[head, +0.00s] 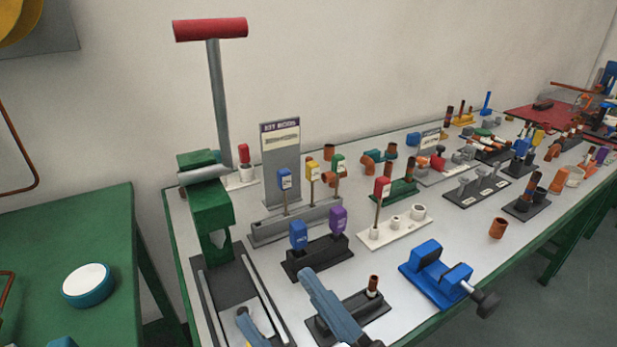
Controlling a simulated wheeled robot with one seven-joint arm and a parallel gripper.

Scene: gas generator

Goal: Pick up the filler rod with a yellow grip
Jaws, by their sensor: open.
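A thin upright rod with a yellow grip (313,169) stands in the long grey holder (296,222) in the head view, between a rod with a blue grip (285,179) and one with a green grip (338,165). My gripper (273,292) shows at the bottom edge, with two blue-grey fingers spread apart. It is open, and nothing is visible between the fingers. It is nearer the camera than the holder and apart from the yellow-gripped rod. The rest of my gripper is cut off by the frame.
A dark block with blue and purple grips (318,257) stands in front of the holder. A white base carries a red-gripped rod (382,190). A green press with a red T-handle (211,205) is left. A blue vise (437,272) is right. A grey sign board (281,165) stands behind.

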